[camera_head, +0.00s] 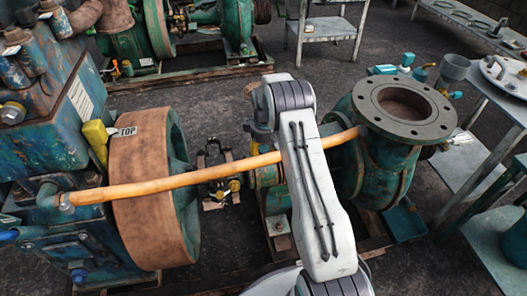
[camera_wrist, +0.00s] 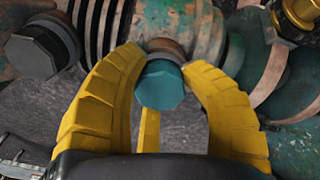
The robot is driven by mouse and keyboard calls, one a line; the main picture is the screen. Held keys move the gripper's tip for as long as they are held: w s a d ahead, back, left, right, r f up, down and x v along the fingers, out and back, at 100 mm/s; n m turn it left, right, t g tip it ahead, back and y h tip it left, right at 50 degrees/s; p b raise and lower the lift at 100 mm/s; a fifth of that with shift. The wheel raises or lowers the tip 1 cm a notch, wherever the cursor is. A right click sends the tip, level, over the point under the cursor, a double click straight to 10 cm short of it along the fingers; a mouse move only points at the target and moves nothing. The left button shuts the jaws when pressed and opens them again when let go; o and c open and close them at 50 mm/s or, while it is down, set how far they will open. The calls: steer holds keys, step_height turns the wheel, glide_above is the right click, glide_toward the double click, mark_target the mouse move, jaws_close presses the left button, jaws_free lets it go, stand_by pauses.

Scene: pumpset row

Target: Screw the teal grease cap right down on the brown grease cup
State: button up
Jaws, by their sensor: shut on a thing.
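The teal grease cap (camera_wrist: 161,86) is a faceted, dark teal piece in the middle of the wrist view. My gripper (camera_wrist: 160,66) has its yellow fingers around the cap, left, right and below, and is shut on it. The brown grease cup (camera_wrist: 163,46) shows as a brown rim directly behind the cap, against a worn green and rust pump housing (camera_wrist: 185,22). The cap covers most of the cup, and I cannot tell whether a gap lies between them.
A dark hex-headed plug (camera_wrist: 35,52) is left of my fingers, and a brass fitting (camera_wrist: 300,12) is at upper right. In the head view an orange-brown bar (camera_head: 200,177) crosses by the belt pulley (camera_head: 140,190). The flanged pump (camera_head: 410,110) stands right, beside a metal bench (camera_head: 490,235).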

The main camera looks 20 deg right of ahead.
steer(key=shift+s+f+m, duration=0.2)
steer(key=shift+f+m, duration=0.2)
steer(key=shift+m, duration=0.7)
steer(key=shift+m, duration=1.1)
steer(key=shift+m, duration=1.3)
